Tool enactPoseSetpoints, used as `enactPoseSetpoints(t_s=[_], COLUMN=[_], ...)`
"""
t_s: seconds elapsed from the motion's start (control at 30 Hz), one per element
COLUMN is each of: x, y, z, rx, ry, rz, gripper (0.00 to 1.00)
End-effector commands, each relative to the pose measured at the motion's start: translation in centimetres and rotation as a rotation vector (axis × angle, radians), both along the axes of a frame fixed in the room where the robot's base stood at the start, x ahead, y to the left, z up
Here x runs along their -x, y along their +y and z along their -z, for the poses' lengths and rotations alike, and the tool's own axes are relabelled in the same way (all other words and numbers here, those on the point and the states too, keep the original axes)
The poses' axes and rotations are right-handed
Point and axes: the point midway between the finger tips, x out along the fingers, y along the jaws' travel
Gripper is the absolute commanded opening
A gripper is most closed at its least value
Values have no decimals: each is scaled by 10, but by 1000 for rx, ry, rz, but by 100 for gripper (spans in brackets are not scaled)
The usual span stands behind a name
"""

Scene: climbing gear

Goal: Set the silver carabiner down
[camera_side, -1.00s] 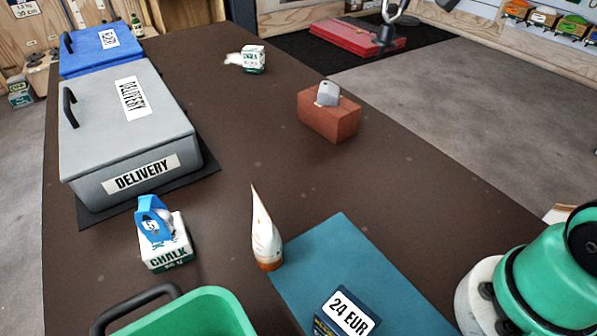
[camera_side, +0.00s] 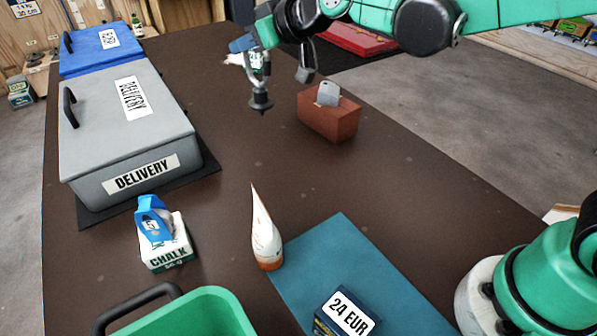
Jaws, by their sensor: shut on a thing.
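My gripper (camera_side: 261,98) hangs over the far middle of the brown table, left of the red brick and apart from it. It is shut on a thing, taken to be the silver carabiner. Only thin silver curves show by the fingers, in front of the white chalk box behind, so its outline is hard to tell. The dark tip hangs pointing down, and its exact height above the table cannot be told.
The red brick (camera_side: 330,122) carries a grey piece (camera_side: 328,93). A grey delivery box (camera_side: 115,125) and a blue box (camera_side: 92,50) stand at left. A chalk box (camera_side: 166,250), a white tube (camera_side: 265,235), a teal mat (camera_side: 350,262) and a green crate (camera_side: 195,315) are nearer. The table's middle is clear.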

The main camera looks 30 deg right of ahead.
Motion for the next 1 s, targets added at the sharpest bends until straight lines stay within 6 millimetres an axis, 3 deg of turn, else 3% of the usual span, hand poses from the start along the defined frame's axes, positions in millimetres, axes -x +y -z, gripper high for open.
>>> enactPoseSetpoints(t_s=[0.1,0.3,0.73,1.0], x=[0,-1,0,0], y=[0,0,0,0], z=[29,67,110,115], rx=[0,0,0,0], ry=[0,0,0,0], rz=[1,1,1,1], gripper=[0,0,0,0])
